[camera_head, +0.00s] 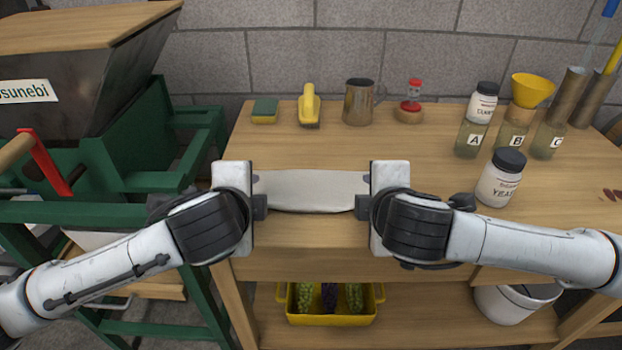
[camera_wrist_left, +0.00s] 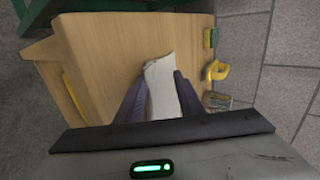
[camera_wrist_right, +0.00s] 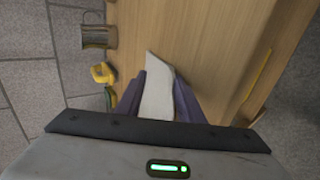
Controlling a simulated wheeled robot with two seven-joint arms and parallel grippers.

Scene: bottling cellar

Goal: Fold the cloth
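The cloth (camera_head: 312,190) is a pale grey-white strip on the wooden table between my two grippers. Its ends are partly hidden by my wrists in the head view. My left gripper (camera_head: 260,193) is at its left end. In the left wrist view, that gripper's dark fingers stand apart, with the cloth (camera_wrist_left: 160,85) between them. My right gripper (camera_head: 363,194) is at its right end. In the right wrist view, its fingers also stand apart on either side of the cloth (camera_wrist_right: 158,90). Finger contact with the cloth is not clear.
A sponge (camera_head: 264,111), a yellow brush (camera_head: 309,106), a metal mug (camera_head: 358,102) and a red-topped item (camera_head: 411,103) line the back. A yeast jar (camera_head: 500,180) and labelled bottles (camera_head: 471,138) stand at right. A green machine frame (camera_head: 150,150) borders the table's left.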

